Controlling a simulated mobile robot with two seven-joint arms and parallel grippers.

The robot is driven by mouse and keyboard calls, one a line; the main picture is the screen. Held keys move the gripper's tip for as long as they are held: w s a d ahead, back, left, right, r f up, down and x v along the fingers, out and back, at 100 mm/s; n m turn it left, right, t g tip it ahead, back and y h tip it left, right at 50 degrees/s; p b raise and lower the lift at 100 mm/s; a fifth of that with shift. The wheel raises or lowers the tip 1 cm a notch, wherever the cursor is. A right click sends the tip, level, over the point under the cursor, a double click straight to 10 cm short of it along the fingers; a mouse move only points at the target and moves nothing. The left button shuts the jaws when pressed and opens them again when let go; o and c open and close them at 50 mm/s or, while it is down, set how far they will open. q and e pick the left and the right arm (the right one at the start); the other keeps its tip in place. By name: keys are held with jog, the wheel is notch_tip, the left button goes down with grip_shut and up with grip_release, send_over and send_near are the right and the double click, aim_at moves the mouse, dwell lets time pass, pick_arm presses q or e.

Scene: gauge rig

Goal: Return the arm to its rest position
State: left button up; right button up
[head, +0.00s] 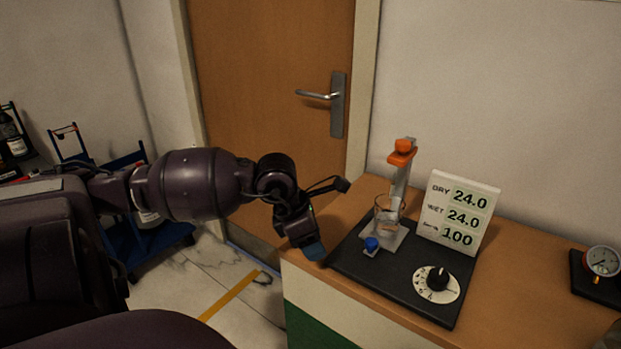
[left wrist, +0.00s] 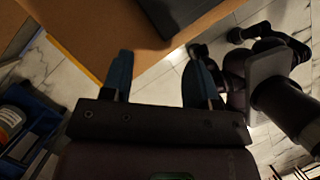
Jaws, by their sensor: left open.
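My left arm reaches in from the left in the head view. My left gripper (head: 318,222) hangs at the left front corner of the wooden counter (head: 505,305), beside the black base plate (head: 345,262). In the left wrist view its two blue fingers (left wrist: 160,78) stand apart with nothing between them. The counter edge (left wrist: 105,28) and a corner of the dark plate (left wrist: 172,14) show beyond the fingers. Whether the gripper touches the counter I cannot tell. My right gripper is not clearly seen in either view.
On the plate stand a glass beaker (head: 387,213), an orange-topped holder (head: 402,158), a blue knob (head: 371,243), a dial (head: 437,284) and a display (head: 458,213) reading 24.0, 24.0, 100. A gauge (head: 602,262) sits right.

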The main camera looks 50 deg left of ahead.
dwell(0.5)
pick_arm(q)
jog(key=shift+s+d+f, duration=0.1)
jog(key=shift+d+f, duration=0.05)
jog(key=shift+d, duration=0.05)
jog(key=s+d+f+n+t+h+p, duration=0.1)
jog(key=s+d+n+t+h, duration=0.15)
jog(key=d+n+h, duration=0.3)
jog(key=s+d+f+n+t+h+p, duration=0.1)
jog(key=d+n+t+h, duration=0.3)
jog(key=d+n+h, duration=0.15)
jog(key=s+f+n+y, duration=0.3)
jog(key=f+n, duration=0.3)
jog(key=n, duration=0.4)
jog(key=s+d+f+n+y+p, duration=0.1)
jog(key=s+f+n+y, duration=0.3)
jog(key=n, duration=0.6)
jog(key=s+f+n+y, duration=0.4)
jog(key=f+n+y, duration=0.2)
jog(key=f+n, duration=0.2)
jog(key=shift+d+n, duration=0.2)
jog(key=shift+n, duration=0.9)
